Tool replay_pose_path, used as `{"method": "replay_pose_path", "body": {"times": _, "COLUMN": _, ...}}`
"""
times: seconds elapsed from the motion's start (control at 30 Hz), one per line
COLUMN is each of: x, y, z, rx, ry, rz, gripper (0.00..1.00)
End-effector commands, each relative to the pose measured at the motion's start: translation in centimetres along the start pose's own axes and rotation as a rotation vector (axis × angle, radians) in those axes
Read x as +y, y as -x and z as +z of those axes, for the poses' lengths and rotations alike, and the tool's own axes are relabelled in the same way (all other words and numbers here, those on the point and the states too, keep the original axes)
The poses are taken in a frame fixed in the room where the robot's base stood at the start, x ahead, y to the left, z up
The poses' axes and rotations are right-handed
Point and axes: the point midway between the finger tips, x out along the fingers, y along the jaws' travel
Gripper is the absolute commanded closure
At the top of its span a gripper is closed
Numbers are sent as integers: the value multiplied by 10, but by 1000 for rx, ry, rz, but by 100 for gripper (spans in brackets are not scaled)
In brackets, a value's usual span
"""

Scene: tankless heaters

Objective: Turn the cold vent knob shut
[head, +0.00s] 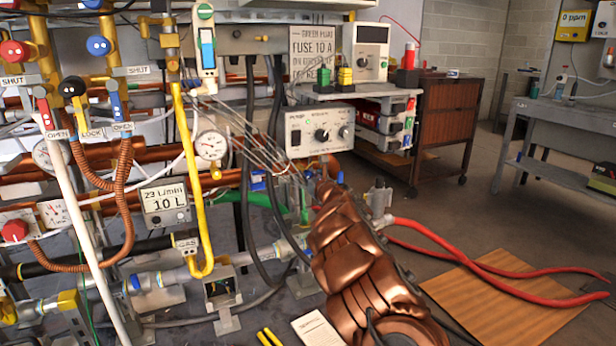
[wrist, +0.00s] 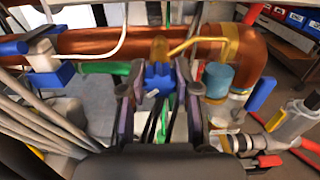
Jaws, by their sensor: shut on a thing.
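In the wrist view, my gripper (wrist: 157,84) has its two dark fingers on either side of a small blue knob (wrist: 158,76). The fingers are closed on it, one at its left and one at its right. The knob sits just in front of a large copper pipe (wrist: 90,42), below a yellow lever (wrist: 195,42). No label on the knob is readable, and its turn angle is not clear. In the head view, my arm hides the knob and most of the gripper.
A green handle (wrist: 104,68) is close left of the fingers. A blue-topped fitting (wrist: 217,78) is close to the right. Grey cables (wrist: 45,115) run at the left.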

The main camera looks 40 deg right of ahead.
Motion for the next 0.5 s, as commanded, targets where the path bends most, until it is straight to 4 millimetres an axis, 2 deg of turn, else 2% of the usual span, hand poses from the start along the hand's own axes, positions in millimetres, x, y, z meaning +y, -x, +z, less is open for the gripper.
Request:
{"method": "replay_pose_path", "body": {"times": 0.27, "x": 0, "y": 0, "z": 0, "rx": 0, "ry": -18, "rz": 0, "gripper": 100}}
{"method": "replay_pose_path", "body": {"times": 0.5, "x": 1, "y": 0, "z": -1, "rx": 0, "ry": -120, "rz": 0, "gripper": 100}}
